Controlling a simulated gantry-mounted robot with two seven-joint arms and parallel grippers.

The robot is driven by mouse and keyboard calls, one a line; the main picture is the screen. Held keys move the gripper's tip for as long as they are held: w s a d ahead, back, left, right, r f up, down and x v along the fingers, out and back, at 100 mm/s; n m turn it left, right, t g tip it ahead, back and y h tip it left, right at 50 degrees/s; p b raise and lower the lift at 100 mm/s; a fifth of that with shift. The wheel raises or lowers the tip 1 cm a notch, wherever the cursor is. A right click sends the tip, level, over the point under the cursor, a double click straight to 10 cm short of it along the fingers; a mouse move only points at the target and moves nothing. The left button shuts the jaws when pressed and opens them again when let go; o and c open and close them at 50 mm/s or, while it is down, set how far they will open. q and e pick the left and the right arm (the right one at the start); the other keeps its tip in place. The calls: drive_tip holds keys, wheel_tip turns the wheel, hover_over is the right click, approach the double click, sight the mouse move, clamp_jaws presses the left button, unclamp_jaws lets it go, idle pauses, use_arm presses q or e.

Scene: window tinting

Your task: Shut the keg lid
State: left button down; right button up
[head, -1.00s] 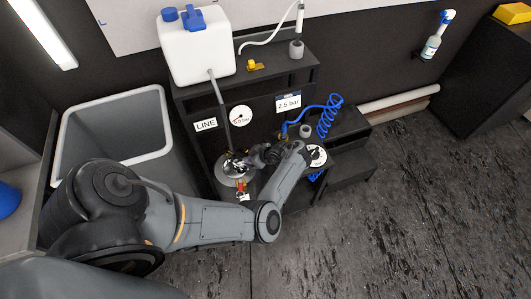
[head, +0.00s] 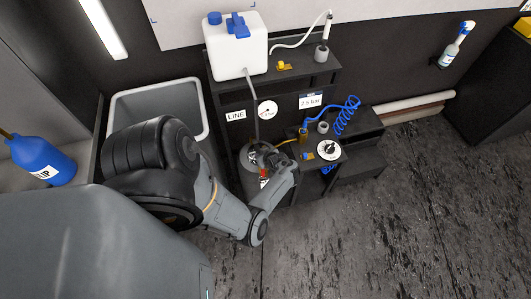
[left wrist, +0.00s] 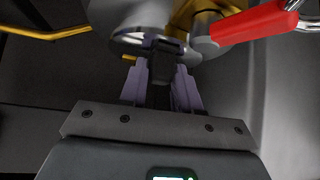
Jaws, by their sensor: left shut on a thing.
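The metal keg (head: 249,168) stands at the lower left of the black stepped stand in the head view, largely hidden behind my left arm. My left gripper (left wrist: 161,70) is shut on a dark part at the edge of the shiny round keg lid (left wrist: 128,38) in the left wrist view. I cannot tell how the lid sits, as the top of the picture cuts it off. A red lever (left wrist: 250,22) and a brass fitting (left wrist: 188,18) are just above and right of the fingers. My right gripper is not in view.
A grey bin (head: 158,98) stands left of the keg. A white canister (head: 236,45) with a tube sits above on the stand (head: 300,77). A blue bottle (head: 42,158) stands at left. The right floor is clear.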

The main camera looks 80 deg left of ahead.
use_arm(q)
drive_tip(key=shift+s, duration=0.5)
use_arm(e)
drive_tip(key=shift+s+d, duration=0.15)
